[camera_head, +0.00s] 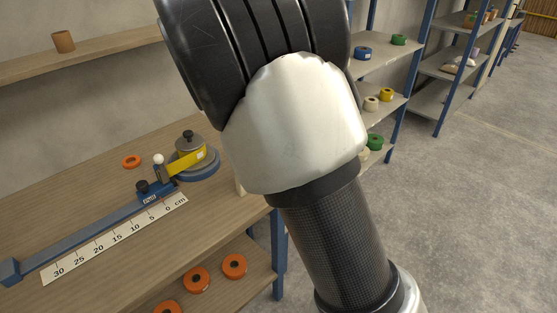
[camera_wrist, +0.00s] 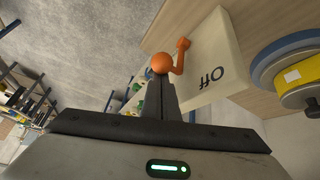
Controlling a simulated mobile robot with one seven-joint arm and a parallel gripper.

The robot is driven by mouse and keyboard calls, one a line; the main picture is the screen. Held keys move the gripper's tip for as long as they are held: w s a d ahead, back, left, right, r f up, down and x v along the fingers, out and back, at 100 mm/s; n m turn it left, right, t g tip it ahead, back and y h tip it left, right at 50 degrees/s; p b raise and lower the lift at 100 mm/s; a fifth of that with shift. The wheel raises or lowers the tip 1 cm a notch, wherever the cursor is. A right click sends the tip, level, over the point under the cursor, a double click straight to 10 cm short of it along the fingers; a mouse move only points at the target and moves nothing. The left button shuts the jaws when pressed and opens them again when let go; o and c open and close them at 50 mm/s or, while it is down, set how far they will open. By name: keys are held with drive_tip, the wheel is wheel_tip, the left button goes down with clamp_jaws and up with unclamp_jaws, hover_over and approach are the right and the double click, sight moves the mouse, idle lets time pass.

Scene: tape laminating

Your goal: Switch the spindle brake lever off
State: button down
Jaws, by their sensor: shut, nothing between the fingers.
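In the wrist view, the brake lever (camera_wrist: 180,60) is orange with a round ball knob (camera_wrist: 163,63), mounted on a cream box (camera_wrist: 218,50). The word OFF shows upside down on the box face, beside the lever. My gripper (camera_wrist: 162,84) is shut and empty, its fingertips right at the knob; I cannot tell whether they touch it. The spindle with a yellow tape roll (camera_wrist: 298,77) and blue base stands at right. In the head view, the spindle with its yellow tape (camera_head: 192,160) is on the bench; my arm hides the lever and most of the box.
The wooden bench (camera_head: 80,190) carries a blue rail (camera_head: 80,235), a centimetre scale (camera_head: 115,238) and an orange ring (camera_head: 131,162). Orange rolls (camera_head: 234,266) lie on the shelf below. Shelves of tape rolls (camera_head: 398,40) stand behind my arm. The floor at right is clear.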

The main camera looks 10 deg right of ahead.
drive_tip(key=s+a+f+t+h+b, duration=0.1)
drive_tip(key=s+a+t+h+b, duration=0.2)
drive_tip(key=b, duration=0.8)
drive_tip(key=shift+s+a+f+h, duration=0.3)
drive_tip(key=shift+a+h, duration=0.4)
drive_tip(key=shift+a, duration=0.35)
drive_tip(key=shift+s+a+f, duration=0.15)
drive_tip(key=p+v, duration=0.7)
drive_tip(key=v, duration=1)
drive_tip(key=shift+r+p, duration=0.3)
drive_tip(key=shift+p, duration=0.1)
drive_tip(key=shift+s+d, duration=0.15)
drive_tip(key=shift+d, duration=0.1)
